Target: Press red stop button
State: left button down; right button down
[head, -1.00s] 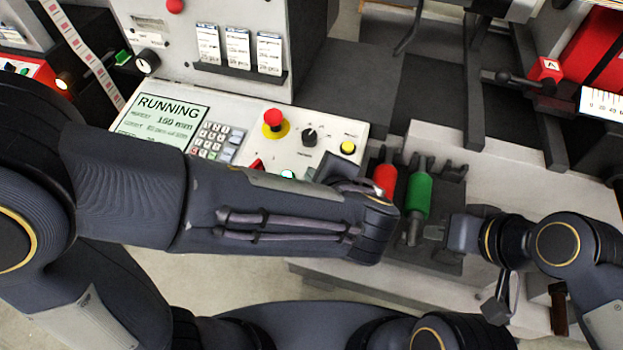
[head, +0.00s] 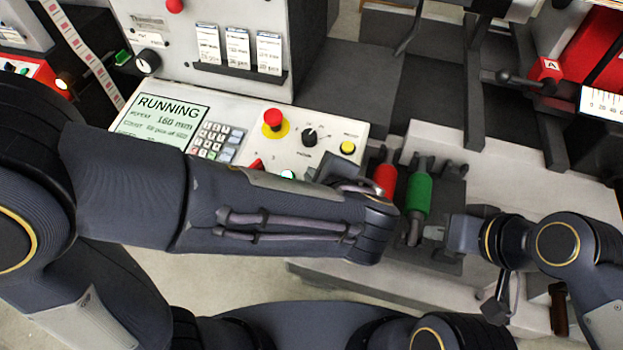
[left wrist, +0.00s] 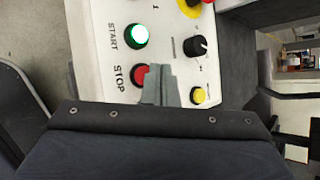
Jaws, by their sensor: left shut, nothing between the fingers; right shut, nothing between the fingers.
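The red stop button (left wrist: 141,76) sits beside its STOP lettering on the white panel in the left wrist view. The fingers of my left gripper (left wrist: 158,84) are shut and empty, and cover its right edge; I cannot tell whether they touch it. In the head view the stop button is hidden by my left arm and gripper (head: 330,172). The green start button (left wrist: 138,36) is lit, and its glow also shows in the head view (head: 288,175). My right gripper (head: 437,232) is shut and empty beside the green-handled roller.
The screen (head: 160,120) reads RUNNING. A red mushroom button (head: 273,118) on a yellow ring, a black knob (head: 309,136) and a yellow button (head: 347,147) share the panel. Red (head: 385,178) and green (head: 418,195) rollers lie right of my left gripper.

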pick_arm(q)
jog(key=shift+w+f+b, duration=0.1)
jog(key=shift+f+b, duration=0.3)
pick_arm(e)
jog(key=shift+f, duration=0.45)
pick_arm(q)
jog(key=shift+f+b, duration=0.45)
jog(key=shift+b, duration=0.05)
pick_arm(e)
jog(key=shift+f, duration=0.5)
pick_arm(q)
jog(key=shift+r+p, duration=0.65)
jog(key=shift+r, duration=0.25)
pick_arm(e)
jog(key=shift+r, duration=0.65)
pick_arm(q)
jog(key=shift+r, duration=0.1)
pick_arm(e)
jog(key=shift+r, duration=0.1)
